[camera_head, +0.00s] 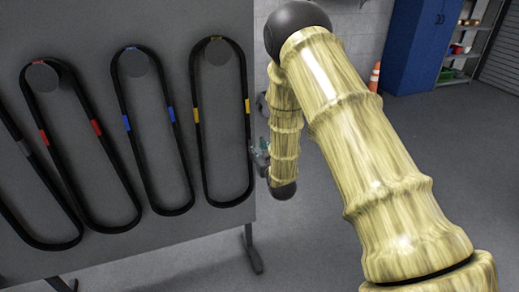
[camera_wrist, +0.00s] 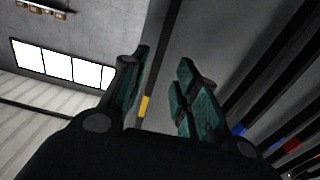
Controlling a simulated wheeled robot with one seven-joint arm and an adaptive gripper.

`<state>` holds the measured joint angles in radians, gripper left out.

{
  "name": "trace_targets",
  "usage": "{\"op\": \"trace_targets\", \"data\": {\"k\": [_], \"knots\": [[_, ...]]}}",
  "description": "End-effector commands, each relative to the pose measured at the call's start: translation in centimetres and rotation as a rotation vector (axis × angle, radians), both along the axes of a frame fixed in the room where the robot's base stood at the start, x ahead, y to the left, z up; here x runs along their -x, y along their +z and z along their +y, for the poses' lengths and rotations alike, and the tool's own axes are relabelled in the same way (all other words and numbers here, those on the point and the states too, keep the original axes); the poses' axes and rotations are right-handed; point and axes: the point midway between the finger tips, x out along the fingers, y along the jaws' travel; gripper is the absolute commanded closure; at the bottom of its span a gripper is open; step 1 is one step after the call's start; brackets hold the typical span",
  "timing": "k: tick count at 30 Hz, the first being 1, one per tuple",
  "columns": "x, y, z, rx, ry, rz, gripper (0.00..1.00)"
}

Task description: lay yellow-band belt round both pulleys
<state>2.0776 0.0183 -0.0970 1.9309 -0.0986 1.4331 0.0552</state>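The yellow-band belt (camera_head: 250,140) is a black loop with yellow marks. It hangs from a round peg (camera_head: 217,52) on the right of a grey board. My gripper (camera_head: 259,156) is beside the belt's right strand, at the board's right edge, partly hidden by my arm. In the wrist view my gripper (camera_wrist: 163,75) is open, its teal-padded fingers apart. The belt's strand with a yellow band (camera_wrist: 144,104) shows in the gap between them; I cannot tell how deep it sits there. Neither finger visibly grips it. The two pulleys are not in view.
The grey board (camera_head: 150,20) also holds a blue-band belt (camera_head: 127,123), a red-band belt (camera_head: 42,137) and another belt (camera_head: 23,148) at the left edge. A blue cabinet (camera_head: 410,45), a traffic cone (camera_head: 375,77) and shelves stand behind. The floor (camera_head: 330,230) at right looks clear.

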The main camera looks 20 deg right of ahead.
Motion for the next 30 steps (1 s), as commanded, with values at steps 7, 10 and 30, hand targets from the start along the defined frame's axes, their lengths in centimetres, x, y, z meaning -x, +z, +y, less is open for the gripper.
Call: {"op": "trace_targets", "data": {"k": [7,10,30], "knots": [[-2.1,-0.1,0.1,0.000,0.000,0.000,0.70],[-3.0,-0.1,0.1,0.000,-0.001,0.001,0.70],[-9.0,-0.2,0.3,0.000,-0.001,0.001,0.70]]}}
